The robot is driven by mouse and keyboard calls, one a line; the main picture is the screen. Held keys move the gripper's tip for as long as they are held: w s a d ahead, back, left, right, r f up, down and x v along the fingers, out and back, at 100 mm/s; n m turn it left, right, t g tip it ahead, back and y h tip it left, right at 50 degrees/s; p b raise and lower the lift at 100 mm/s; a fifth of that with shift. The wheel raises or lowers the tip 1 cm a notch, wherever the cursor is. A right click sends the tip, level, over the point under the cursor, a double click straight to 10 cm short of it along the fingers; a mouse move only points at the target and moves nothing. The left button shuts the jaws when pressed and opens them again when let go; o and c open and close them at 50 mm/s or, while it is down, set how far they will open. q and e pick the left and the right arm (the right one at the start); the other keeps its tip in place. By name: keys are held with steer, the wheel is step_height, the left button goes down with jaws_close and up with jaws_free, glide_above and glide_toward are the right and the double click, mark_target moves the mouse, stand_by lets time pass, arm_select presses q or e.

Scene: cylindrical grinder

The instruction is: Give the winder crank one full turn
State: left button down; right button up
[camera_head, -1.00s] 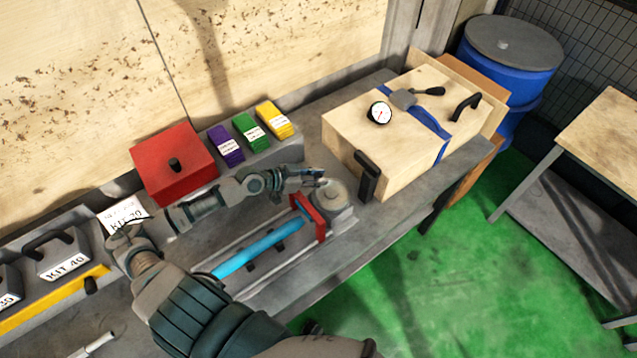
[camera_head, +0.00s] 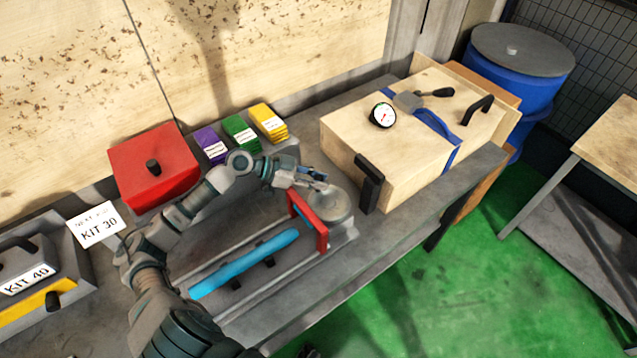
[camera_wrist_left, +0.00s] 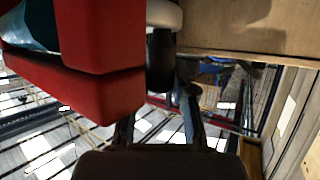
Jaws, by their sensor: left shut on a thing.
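The winder on the bench has a round grey drum (camera_head: 332,206) at its right end, beside a red upright frame (camera_head: 321,236). A long blue bar (camera_head: 245,264) lies along the bed left of the frame. My left gripper (camera_head: 316,179) is at the top of the drum, behind the red frame. In the left wrist view, it is shut on a dark upright crank handle (camera_wrist_left: 161,62), with a pale round part (camera_wrist_left: 163,14) at the handle's end. The red frame (camera_wrist_left: 100,35) fills the left of that view, close to the fingers. My right gripper is not in view.
A wooden box (camera_head: 350,137) with a gauge (camera_head: 382,115) and black handles stands right of the winder. A red box (camera_head: 150,180) and purple, green and yellow packs (camera_head: 240,133) stand behind my left arm. The bench front is clear.

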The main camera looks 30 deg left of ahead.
arm_select(q)
steer(key=shift+w, duration=0.15)
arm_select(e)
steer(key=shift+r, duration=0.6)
arm_select(q)
steer(key=c, duration=0.9)
jaws_free()
steer(key=shift+c, duration=0.2)
steer(key=shift+a, duration=0.1)
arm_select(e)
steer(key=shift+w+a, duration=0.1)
arm_select(q)
steer(key=v, duration=1.2)
steer(key=shift+a+f, duration=0.2)
steer(key=shift+w, duration=0.15)
